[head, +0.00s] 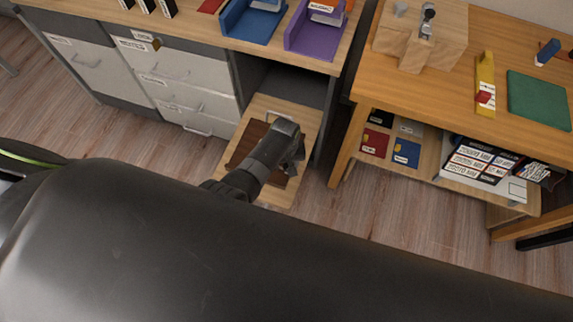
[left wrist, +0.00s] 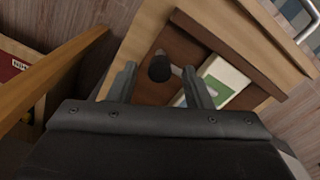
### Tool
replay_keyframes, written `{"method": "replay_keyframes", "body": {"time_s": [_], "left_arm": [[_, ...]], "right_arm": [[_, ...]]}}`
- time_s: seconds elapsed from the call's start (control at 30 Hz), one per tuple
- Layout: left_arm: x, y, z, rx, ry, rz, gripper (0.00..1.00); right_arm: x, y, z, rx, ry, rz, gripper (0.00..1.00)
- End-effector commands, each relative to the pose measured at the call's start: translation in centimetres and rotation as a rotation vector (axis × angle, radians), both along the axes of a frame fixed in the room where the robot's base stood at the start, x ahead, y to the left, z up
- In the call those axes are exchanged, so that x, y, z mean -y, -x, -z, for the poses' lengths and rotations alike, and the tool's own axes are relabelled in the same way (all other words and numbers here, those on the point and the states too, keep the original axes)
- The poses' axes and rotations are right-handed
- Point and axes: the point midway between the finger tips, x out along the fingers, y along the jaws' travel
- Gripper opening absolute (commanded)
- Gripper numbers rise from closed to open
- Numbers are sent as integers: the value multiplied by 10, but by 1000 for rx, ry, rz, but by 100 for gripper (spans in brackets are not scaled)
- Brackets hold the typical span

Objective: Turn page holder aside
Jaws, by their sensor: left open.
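A black round knob (left wrist: 159,68) on a short grey bar, which looks like the page holder, shows in the left wrist view. It sits over a dark brown panel, beside a white and green card or page (left wrist: 228,82). My left gripper (left wrist: 160,85) is open, with one finger on each side of the knob; I cannot tell whether they touch it. In the head view my left gripper (head: 296,152) is over the brown panel (head: 247,143) on the pulled-out wooden board (head: 274,104) and hides the holder. My right gripper is not in view.
A grey drawer cabinet (head: 165,85) stands left of the board. A wooden workbench (head: 380,85) with a lower shelf of books and boxes stands right. Blue (head: 252,22) and purple (head: 314,35) trays sit on the desk above. Floor is clear between board and workbench.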

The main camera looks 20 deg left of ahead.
Motion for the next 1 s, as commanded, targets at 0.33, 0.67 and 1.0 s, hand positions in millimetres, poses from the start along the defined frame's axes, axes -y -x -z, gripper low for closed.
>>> {"method": "replay_keyframes", "body": {"time_s": [0.33, 0.67, 1.0], "left_arm": [[0, 0, 6, 0, 0, -1, 45], [0, 0, 6, 0, 0, 0, 10], [-1, 1, 6, 0, -1, -1, 0]], "right_arm": [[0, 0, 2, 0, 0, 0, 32], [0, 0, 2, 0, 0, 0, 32], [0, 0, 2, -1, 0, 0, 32]]}}
